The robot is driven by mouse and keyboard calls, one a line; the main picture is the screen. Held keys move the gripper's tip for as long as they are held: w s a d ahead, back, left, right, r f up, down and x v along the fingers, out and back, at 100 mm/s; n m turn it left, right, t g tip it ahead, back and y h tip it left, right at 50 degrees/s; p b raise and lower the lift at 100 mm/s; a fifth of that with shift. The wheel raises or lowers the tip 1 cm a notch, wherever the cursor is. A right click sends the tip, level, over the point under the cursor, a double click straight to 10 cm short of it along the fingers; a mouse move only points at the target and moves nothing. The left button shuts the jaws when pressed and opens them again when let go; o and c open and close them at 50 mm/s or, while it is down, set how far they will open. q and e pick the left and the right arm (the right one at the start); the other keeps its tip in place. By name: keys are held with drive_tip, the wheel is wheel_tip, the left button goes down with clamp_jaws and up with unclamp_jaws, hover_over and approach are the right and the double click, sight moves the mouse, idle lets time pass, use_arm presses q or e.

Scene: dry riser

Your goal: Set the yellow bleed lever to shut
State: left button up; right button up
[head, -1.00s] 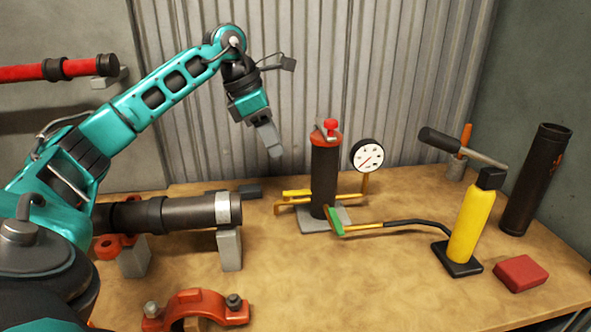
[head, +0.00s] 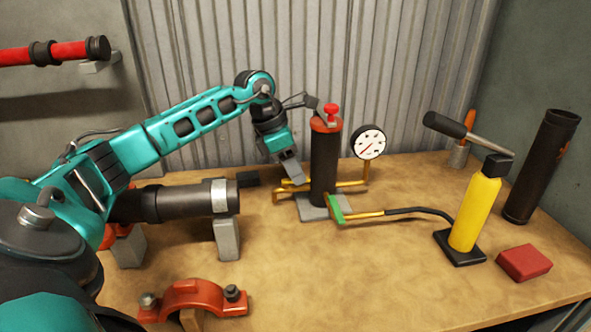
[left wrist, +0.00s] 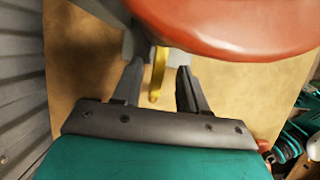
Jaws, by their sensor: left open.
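A dark upright cylinder (head: 324,165) with an orange-red cap (head: 326,123) stands on a grey base plate. Yellow bars (head: 340,186) run by its lower part. In the left wrist view a yellow lever-like bar (left wrist: 157,75) shows between my fingers, below the orange cap (left wrist: 235,25). My left gripper (head: 293,181) is open, just left of the cylinder, pointing down at the yellow bars. In the left wrist view the open fingers (left wrist: 157,85) lie either side of the yellow bar; I cannot tell whether they touch it. My right gripper is out of view.
A gauge (head: 368,142) stands right of the cylinder. A green handle (head: 336,208) sits at its front, with a yellow and black hose (head: 400,211) leading to a yellow bottle (head: 474,212). A grey pipe (head: 180,201) lies left.

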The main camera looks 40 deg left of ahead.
use_arm(q)
drive_tip(key=shift+w+d+f, duration=0.1)
drive_tip(key=shift+f, duration=0.3)
clamp_jaws()
idle(0.4)
